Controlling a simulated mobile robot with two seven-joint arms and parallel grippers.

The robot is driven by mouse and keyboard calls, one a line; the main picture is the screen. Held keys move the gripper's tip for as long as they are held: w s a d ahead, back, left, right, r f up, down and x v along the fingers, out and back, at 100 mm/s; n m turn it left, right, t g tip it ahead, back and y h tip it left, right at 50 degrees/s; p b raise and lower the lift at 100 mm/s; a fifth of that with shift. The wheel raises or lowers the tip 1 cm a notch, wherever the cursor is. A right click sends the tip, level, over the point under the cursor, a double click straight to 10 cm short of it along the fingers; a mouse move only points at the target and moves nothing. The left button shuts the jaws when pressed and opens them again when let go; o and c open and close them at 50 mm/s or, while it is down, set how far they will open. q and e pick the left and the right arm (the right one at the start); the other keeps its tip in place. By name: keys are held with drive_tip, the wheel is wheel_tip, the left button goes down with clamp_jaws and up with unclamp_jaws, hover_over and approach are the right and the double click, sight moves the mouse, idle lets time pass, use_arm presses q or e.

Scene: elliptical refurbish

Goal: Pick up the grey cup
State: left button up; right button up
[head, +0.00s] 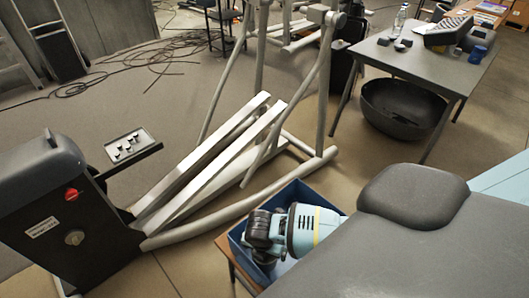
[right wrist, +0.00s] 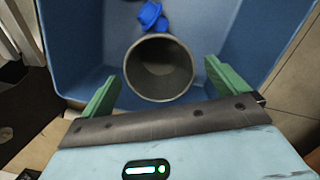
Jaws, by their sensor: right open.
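The grey cup (right wrist: 158,68) is in the right wrist view, mouth toward the camera, inside a blue bin (right wrist: 85,45). My right gripper (right wrist: 161,71) is open, with one green finger on each side of the cup's near part. Gaps show between the fingers and the cup, so it is not clasped. In the head view the blue bin (head: 238,243) is at the lower middle, with my teal wrist over it. The cup cannot be made out there. My left gripper is not in view.
A small blue object (right wrist: 151,16) lies in the bin beyond the cup. An elliptical machine frame (head: 215,150) stands behind the bin. A grey table (head: 415,62) at upper right carries a bottle (head: 399,21) and a blue cup (head: 478,53), with a dark bowl (head: 403,108) beneath.

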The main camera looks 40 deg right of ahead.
drive_tip(key=b, duration=0.1)
hover_over(266, 258)
drive_tip(key=f, duration=0.4)
drive_tip(key=shift+s+a, duration=0.25)
drive_tip(key=shift+a, duration=0.1)
drive_tip(key=shift+w+d+f, duration=0.1)
drive_tip(key=shift+f, duration=0.45)
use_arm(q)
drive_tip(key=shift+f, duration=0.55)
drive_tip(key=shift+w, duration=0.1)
use_arm(e)
drive_tip(key=shift+c, duration=0.4)
drive_tip(key=c, duration=1)
drive_tip(key=shift+r, duration=0.2)
use_arm(q)
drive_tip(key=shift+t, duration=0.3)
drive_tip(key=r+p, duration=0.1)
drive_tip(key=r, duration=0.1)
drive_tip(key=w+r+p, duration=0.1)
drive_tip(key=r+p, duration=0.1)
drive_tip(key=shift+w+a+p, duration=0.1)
drive_tip(key=shift+p, duration=0.2)
use_arm(e)
wheel_tip(266, 258, up, 18)
drive_tip(key=shift+f, duration=0.15)
